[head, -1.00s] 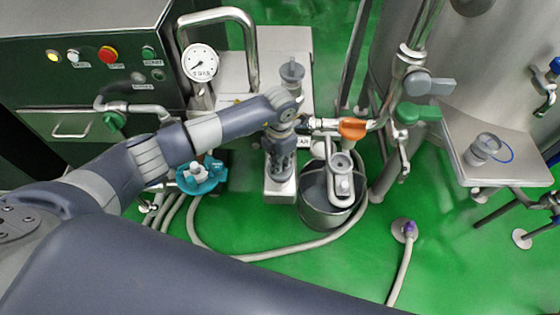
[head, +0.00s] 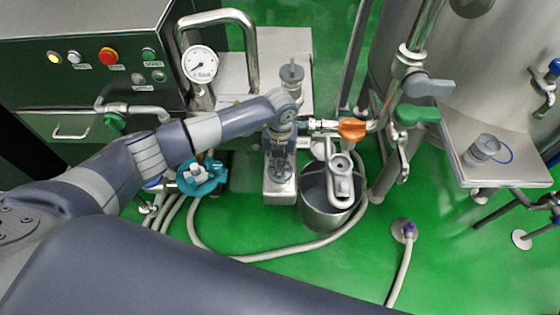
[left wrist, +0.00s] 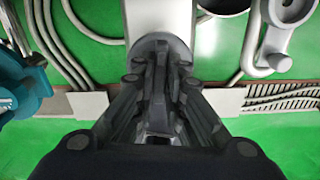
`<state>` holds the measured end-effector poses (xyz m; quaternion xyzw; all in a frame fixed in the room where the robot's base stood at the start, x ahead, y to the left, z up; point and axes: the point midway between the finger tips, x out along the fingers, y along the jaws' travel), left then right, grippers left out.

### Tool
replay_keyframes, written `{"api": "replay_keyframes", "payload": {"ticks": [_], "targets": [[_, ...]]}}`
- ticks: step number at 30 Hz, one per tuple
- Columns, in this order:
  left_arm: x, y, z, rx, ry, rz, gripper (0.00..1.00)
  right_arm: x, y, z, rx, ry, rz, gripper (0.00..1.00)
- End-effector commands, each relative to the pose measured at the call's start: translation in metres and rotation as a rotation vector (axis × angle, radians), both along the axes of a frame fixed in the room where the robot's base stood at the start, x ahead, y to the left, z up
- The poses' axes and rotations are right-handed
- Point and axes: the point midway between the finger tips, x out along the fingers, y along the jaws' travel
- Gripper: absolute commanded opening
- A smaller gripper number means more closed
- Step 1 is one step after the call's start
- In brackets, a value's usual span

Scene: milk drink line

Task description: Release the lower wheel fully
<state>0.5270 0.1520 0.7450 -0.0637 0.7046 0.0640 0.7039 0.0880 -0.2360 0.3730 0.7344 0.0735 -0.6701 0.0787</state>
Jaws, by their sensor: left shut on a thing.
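The lower wheel is a grey round disc (left wrist: 146,44) at the fingertips in the left wrist view, partly hidden by the fingers. My left gripper (head: 281,170) points down over the steel block (head: 279,192) in the head view and covers the wheel there. It also shows in the left wrist view (left wrist: 156,85), with its fingers shut on the wheel. Another grey wheel (head: 291,72) stands upright on a stem farther back, apart from the gripper. My right gripper is not in view.
A steel pot (head: 325,211) and an orange-handled valve (head: 352,129) are close to the gripper's right. A teal fitting (head: 201,177) is to its left. A pressure gauge (head: 200,64) stands behind. A hose (head: 290,253) curves across the green floor in front.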

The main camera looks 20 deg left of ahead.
Motion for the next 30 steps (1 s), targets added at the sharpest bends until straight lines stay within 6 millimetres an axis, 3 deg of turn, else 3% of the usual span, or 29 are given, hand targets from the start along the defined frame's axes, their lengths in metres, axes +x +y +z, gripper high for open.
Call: {"api": "replay_keyframes", "payload": {"ticks": [9,24,25,27,30], "targets": [[0.0013,0.0001,0.0014,-0.001,-0.002,0.102,0.0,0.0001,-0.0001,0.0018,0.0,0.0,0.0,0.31],[0.0017,0.0002,0.0014,-0.001,-0.003,0.12,0.0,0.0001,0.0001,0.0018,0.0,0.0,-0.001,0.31],[0.0017,0.0002,0.0014,-0.001,-0.003,0.12,0.18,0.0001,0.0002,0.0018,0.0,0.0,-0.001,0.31],[0.0016,0.0002,0.0013,-0.001,-0.003,0.119,0.31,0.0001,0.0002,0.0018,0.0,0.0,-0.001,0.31],[0.0012,0.0001,0.0009,-0.001,-0.002,0.117,0.31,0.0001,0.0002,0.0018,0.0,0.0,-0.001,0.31]]}}
